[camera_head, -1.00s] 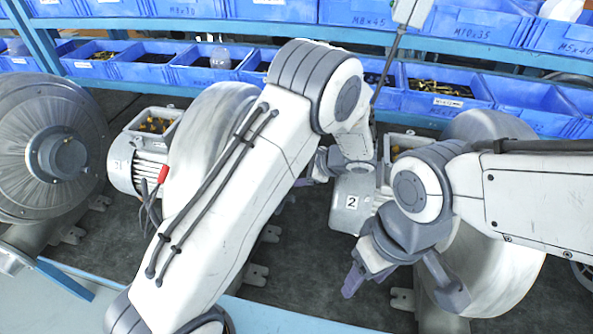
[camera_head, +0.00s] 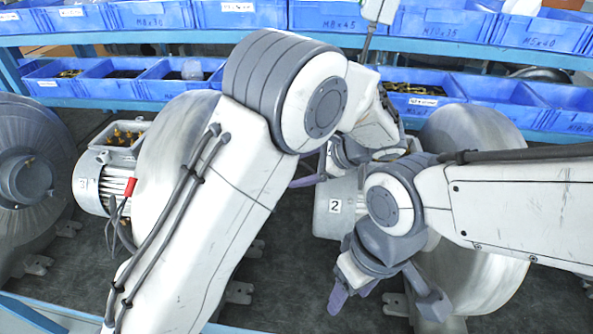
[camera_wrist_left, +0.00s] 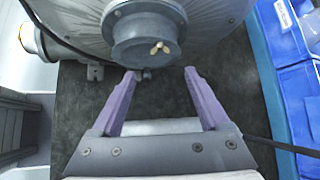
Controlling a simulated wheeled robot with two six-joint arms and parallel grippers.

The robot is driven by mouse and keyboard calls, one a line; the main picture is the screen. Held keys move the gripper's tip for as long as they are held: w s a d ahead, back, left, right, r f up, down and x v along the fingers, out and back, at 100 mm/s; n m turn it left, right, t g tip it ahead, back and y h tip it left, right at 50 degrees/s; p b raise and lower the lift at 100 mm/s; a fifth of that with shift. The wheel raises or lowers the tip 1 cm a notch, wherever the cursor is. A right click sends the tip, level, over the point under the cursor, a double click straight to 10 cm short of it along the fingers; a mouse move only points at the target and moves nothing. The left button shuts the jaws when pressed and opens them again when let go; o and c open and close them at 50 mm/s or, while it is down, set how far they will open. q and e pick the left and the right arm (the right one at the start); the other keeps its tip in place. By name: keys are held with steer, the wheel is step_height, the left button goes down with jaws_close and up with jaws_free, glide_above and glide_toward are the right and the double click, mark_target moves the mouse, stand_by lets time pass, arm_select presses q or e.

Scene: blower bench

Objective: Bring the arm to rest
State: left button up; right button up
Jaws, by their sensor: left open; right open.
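My left arm crosses the middle of the head view, bent at a large white and grey joint. My left gripper is mostly hidden behind it there; one purple finger (camera_head: 305,182) shows. In the left wrist view my left gripper (camera_wrist_left: 160,73) is open with nothing between its purple fingers. A grey blower hub (camera_wrist_left: 150,40) with a small brass piece lies just beyond the fingertips. My right gripper (camera_head: 388,308) is open and empty, pointing down in front of the right blower (camera_head: 480,265). I cannot tell whether it touches anything.
A motor marked 2 (camera_head: 335,205) stands between the arms. A motor marked 3 (camera_head: 90,185) with a pale blower housing (camera_head: 170,150) is at left, beside a dark round blower (camera_head: 30,180). Blue bins (camera_head: 425,100) fill the shelves behind. Dark bench surface (camera_head: 290,285) is bare at front centre.

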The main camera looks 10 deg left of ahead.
arm_select(q)
steer(key=s+f+n+g+h+b, duration=0.1)
steer(key=s+f+n+h+b, duration=0.1)
steer(key=s, duration=0.7)
steer(key=s+d+f+n+g+h+b, duration=0.1)
steer(key=s+f+n+h+b, duration=0.1)
steer(key=s, duration=0.8)
steer(key=s+d+f+n+g+h+b, duration=0.1)
steer(key=s+f+n+h+b, duration=0.2)
steer(key=s, duration=0.7)
steer(key=n+h+b, duration=0.1)
steer(key=h+b, duration=0.1)
steer(key=h, duration=0.1)
steer(key=shift+n+g, duration=0.3)
steer(key=shift+s+f, duration=0.1)
